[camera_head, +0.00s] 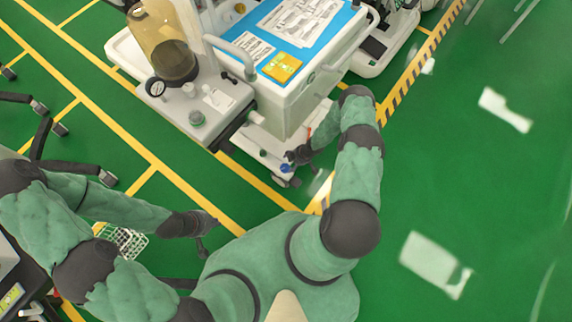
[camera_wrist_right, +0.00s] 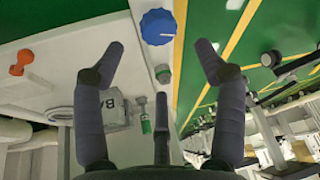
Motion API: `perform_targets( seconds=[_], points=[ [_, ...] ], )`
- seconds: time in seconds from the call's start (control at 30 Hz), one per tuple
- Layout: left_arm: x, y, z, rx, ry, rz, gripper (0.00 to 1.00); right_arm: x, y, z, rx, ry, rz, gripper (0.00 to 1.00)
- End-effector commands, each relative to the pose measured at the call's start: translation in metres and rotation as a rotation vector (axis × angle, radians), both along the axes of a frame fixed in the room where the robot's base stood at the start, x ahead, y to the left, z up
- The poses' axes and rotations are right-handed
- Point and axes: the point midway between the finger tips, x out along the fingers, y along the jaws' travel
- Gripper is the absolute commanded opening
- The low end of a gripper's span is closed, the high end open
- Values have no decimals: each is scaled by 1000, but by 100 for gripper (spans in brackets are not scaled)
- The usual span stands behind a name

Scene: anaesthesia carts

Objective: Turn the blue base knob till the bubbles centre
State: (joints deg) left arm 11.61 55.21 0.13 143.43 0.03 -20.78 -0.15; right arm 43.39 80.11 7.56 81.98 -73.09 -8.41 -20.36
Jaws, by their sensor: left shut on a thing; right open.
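The blue base knob (camera_head: 286,168) sits at the near corner of the cart's low base. In the right wrist view the blue knob (camera_wrist_right: 158,27) has a pale index mark and stands just beyond the fingertips, roughly between them. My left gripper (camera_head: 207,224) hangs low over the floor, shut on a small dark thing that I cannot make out. The bubbles cannot be made out in either view.
The white cart (camera_head: 290,105) has a blue top with papers and a yellow card. A side shelf (camera_head: 215,125) carries an amber canister (camera_head: 160,45). A wire basket (camera_head: 122,238) shows by my left arm. Green floor is clear at right.

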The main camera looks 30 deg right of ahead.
Motion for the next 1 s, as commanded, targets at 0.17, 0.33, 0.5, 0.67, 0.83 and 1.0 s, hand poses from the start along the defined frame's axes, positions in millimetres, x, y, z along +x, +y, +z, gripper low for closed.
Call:
perform_targets(
  seconds=[0.17,0.33,0.5,0.67,0.83,1.0],
  points=[
    [0,0,-21,0,0,0,0,8,11,-36,0,0,1,71],
    [0,0,-35,0,0,0,0,15,18,-60,0,0,0,71],
    [0,0,-43,0,0,0,0,20,22,-72,0,0,0,71],
    [0,0,-44,0,0,0,0,21,23,-76,-1,-1,0,71],
    [0,0,-44,0,0,0,0,21,23,-75,0,0,-1,71],
    [0,0,-44,0,0,0,0,21,23,-75,0,0,-1,46]
  ],
)
